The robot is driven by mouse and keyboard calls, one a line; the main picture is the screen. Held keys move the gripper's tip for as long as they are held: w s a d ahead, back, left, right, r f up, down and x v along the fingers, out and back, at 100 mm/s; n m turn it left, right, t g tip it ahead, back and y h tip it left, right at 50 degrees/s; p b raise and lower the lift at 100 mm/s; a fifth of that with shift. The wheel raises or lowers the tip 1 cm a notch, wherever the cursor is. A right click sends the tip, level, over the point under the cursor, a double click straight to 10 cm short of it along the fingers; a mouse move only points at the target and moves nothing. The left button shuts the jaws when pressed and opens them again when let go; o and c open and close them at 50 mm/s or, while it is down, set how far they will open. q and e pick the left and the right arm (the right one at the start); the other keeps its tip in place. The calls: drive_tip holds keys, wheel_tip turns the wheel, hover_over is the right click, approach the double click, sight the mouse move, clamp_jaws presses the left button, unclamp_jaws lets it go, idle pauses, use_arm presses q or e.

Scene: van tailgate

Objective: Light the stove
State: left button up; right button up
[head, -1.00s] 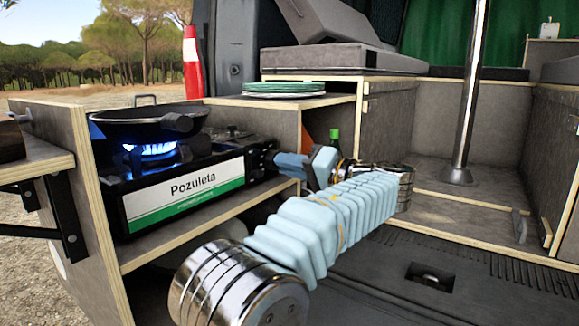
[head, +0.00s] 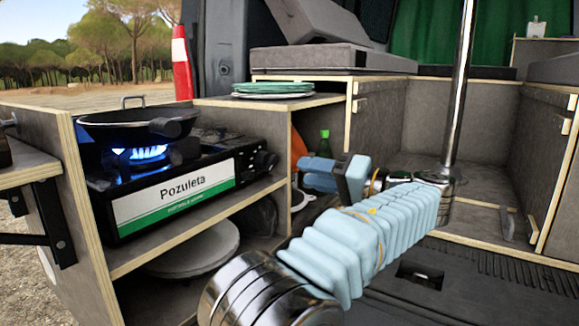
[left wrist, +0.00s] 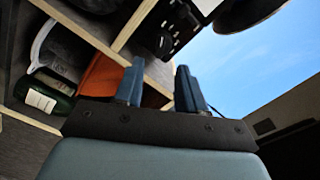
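The black camping stove (head: 180,195) with a "Pozuleta" label sits on the wooden shelf. A blue flame (head: 145,154) burns on its left burner, under a black pan (head: 135,128). The stove's knobs (head: 262,163) are on its right end. In the left wrist view the stove (left wrist: 167,28) shows at the top, with part of the pan (left wrist: 245,12). My left gripper (head: 318,178), with blue fingers, is right of the knobs and apart from them. In the left wrist view its fingers (left wrist: 160,88) stand apart with nothing between them. My right gripper is out of view.
Green plates (head: 279,89) lie on the counter right of the stove. Below are a bottle with a green cap (head: 324,145), an orange item (head: 298,150) and pale round dishes (head: 195,250). A metal pole (head: 461,80) stands at the right. The van floor there is mostly clear.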

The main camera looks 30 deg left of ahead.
use_arm(q)
drive_tip(key=d, duration=0.5)
drive_tip(key=shift+s+d, duration=0.25)
drive_tip(key=shift+d, duration=0.15)
drive_tip(key=shift+p, duration=0.3)
